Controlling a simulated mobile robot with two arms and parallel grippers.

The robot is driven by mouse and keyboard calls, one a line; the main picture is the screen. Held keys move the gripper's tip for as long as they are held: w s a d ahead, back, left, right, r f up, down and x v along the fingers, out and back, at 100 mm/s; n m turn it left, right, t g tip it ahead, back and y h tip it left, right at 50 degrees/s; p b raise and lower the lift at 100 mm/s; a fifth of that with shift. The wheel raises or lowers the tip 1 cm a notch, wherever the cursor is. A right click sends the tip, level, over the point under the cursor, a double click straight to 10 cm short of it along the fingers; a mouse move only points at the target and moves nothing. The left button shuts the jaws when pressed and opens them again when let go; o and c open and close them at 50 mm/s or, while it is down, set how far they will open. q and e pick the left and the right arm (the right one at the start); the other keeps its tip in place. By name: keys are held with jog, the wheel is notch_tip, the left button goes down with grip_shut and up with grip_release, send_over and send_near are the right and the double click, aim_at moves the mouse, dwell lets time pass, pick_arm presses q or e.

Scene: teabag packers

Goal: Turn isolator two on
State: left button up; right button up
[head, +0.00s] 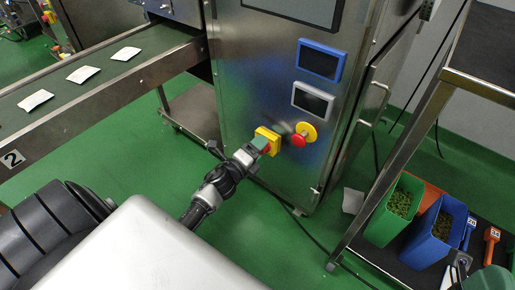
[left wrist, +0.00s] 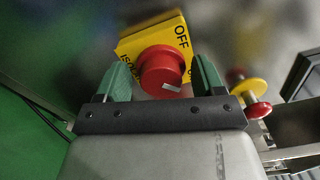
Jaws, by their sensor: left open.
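The isolator switch is a red knob (left wrist: 160,72) on a square yellow plate (left wrist: 135,45), mounted on the steel cabinet. The plate reads OFF, with part of ISOLATOR showing at its lower left. A pale mark shows on the knob's lower edge. In the head view the yellow plate (head: 265,132) is partly hidden by my left gripper (head: 262,145). In the left wrist view my left gripper (left wrist: 162,80) is open, one green finger on each side of the knob. Whether they touch it I cannot tell. The isolator's number is not readable.
A red and yellow push button (head: 304,134) sits just right of the isolator, below two screens (head: 313,100). A conveyor (head: 120,80) labelled 2 carries white packets at left. A rack (head: 400,180) with green and blue bins stands at right.

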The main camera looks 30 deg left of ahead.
pick_arm(q)
jog(key=s+p, duration=0.2)
jog(key=s, duration=0.8)
jog(key=shift+s+a, duration=0.4)
jog(key=shift+a, duration=0.05)
